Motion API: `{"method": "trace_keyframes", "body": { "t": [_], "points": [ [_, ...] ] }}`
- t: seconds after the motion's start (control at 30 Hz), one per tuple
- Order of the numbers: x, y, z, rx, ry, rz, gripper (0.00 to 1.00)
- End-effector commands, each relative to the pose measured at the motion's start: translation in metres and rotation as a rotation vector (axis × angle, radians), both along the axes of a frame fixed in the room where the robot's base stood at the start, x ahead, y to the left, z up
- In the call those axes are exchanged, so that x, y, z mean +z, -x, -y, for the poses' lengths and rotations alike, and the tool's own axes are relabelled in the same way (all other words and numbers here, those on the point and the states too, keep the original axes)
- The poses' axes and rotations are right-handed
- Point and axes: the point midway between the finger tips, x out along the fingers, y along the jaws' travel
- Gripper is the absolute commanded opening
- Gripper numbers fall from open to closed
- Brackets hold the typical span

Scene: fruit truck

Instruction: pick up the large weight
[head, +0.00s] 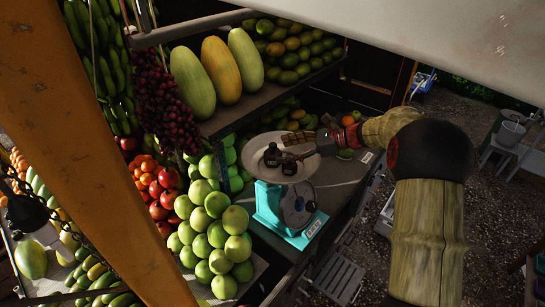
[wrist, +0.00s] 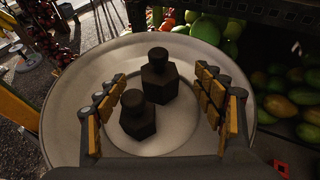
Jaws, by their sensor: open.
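Two dark, knobbed weights stand upright side by side on the round pale pan (wrist: 75,125) of a scale. The large weight (wrist: 160,75) is the farther one in the wrist view and the left one in the head view (head: 272,155). The smaller weight (wrist: 138,117) is nearer to my wrist and slightly left; in the head view it is the right one (head: 289,167). My gripper (wrist: 160,92) is open and empty, its padded fingers spread on either side of the weights. In the head view my gripper (head: 297,147) reaches over the pan from the right.
The turquoise scale (head: 268,207) stands on a dark counter. Green apples (head: 215,235) are piled at its left. A shelf with large melons (head: 228,68) and mangoes (head: 290,50) overhangs behind. An orange post (head: 85,150) crosses the left foreground. Open ground lies at the right.

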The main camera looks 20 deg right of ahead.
Motion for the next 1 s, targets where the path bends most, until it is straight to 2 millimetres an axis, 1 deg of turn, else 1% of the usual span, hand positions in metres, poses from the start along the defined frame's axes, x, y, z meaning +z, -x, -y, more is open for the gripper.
{"method": "trace_keyframes", "body": {
  "t": [0.07,0.3,0.37,0.47,0.63,1.0],
  "points": [
    [-0.001,-0.002,-0.005,0.000,0.000,-0.001,0.69],
    [-0.011,-0.015,-0.034,0.002,0.000,0.000,0.69],
    [-0.014,-0.018,-0.039,0.001,-0.001,0.000,0.69],
    [-0.017,-0.021,-0.042,-0.001,0.000,0.000,0.69],
    [-0.018,-0.021,-0.042,-0.002,0.000,0.001,0.69],
    [-0.017,-0.021,-0.042,-0.001,0.000,0.000,0.48]
  ]
}}
